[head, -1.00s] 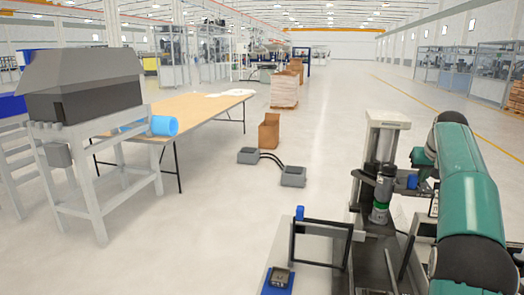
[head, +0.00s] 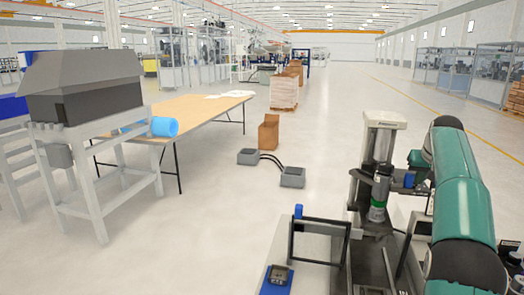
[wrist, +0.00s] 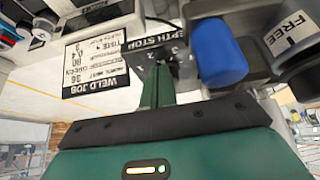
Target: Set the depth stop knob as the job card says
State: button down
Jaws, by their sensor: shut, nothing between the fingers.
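In the wrist view the picture is upside down. My gripper (wrist: 158,85) is shut and empty, its green finger pointing at a dark plate lettered DEPTH STOP (wrist: 166,45). Small numerals, seemingly 2 and 3, show by the fingertip, which hides part of the plate. The knob's pointer and setting cannot be made out. A blue cylinder (wrist: 220,54) stands right of the plate; I cannot tell if it is the knob. The white job card (wrist: 95,62), headed WELD JOB, lies left of the plate. Its small lines, with 36 and 0.4 among them, are only partly readable.
A part labelled FREE (wrist: 286,33) is at the wrist view's upper right. In the head view, a light machine column (head: 384,130) stands at right, with a black frame (head: 318,222) in front.

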jog(key=shift+w+a, duration=0.1)
jog(key=shift+w, duration=0.05)
jog(key=shift+a+f, duration=0.1)
jog(key=shift+a, duration=0.15)
jog(key=shift+w+a, duration=0.15)
jog(key=shift+a, duration=0.25)
dwell(0.4)
jog(key=shift+s, duration=0.4)
